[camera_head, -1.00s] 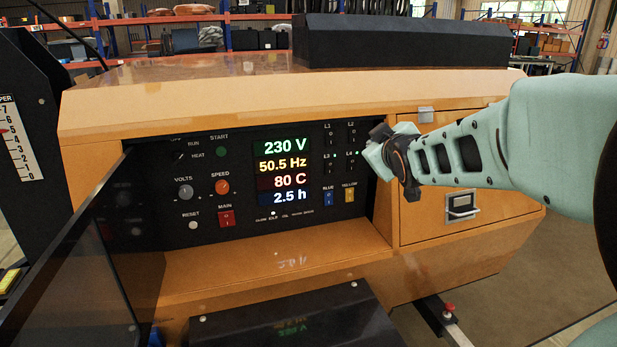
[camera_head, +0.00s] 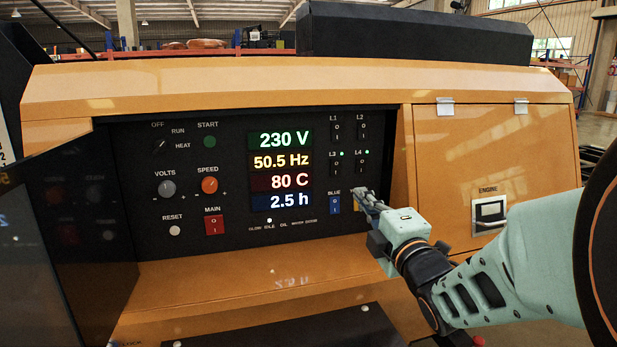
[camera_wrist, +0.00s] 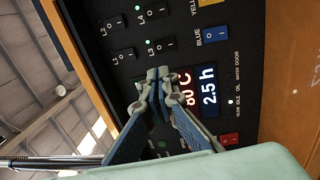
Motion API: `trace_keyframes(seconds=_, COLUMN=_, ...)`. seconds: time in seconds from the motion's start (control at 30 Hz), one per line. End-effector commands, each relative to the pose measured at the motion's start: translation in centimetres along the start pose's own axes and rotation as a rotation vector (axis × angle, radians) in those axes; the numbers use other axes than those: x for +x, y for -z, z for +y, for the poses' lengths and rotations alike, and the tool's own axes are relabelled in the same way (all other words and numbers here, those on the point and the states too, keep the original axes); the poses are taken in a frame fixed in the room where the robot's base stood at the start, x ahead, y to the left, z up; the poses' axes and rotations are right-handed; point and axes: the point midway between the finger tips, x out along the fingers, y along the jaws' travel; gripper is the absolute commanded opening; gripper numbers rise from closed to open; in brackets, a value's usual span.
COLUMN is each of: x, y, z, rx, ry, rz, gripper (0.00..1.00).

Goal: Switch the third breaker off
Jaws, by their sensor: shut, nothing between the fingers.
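The third breaker, L3 (camera_head: 334,163), is a small black rocker on the dark panel with a lit green light beside it. It also shows in the wrist view (camera_wrist: 161,46). L4 (camera_head: 361,163), to its right, also has a lit green light. L1 (camera_head: 336,131) and L2 (camera_head: 361,129) are above and show no lit light. My gripper (camera_head: 366,194) is shut and empty, below L4 and in front of the yellow switch (camera_head: 358,208), which it partly covers. In the wrist view, the closed fingertips (camera_wrist: 158,75) appear near L3; contact cannot be told.
The blue switch (camera_head: 334,204) is just left of my gripper. The lit display (camera_head: 280,171), knobs and the red MAIN switch (camera_head: 214,225) are farther left. An open dark door (camera_head: 70,270) stands at left. A ledge (camera_head: 240,275) juts out below the panel.

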Motion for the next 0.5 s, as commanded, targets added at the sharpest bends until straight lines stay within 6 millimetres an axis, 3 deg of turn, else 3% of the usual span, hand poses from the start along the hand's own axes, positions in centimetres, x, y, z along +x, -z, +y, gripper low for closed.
trace_keyframes(seconds=0.33, x=0.1, y=0.0, z=0.0, rx=-0.001, ry=0.000, rz=0.001, gripper=0.00)
trace_keyframes(seconds=0.5, x=1.8, y=0.1, z=-0.1, rx=-0.001, ry=0.002, rz=0.003, gripper=0.00)
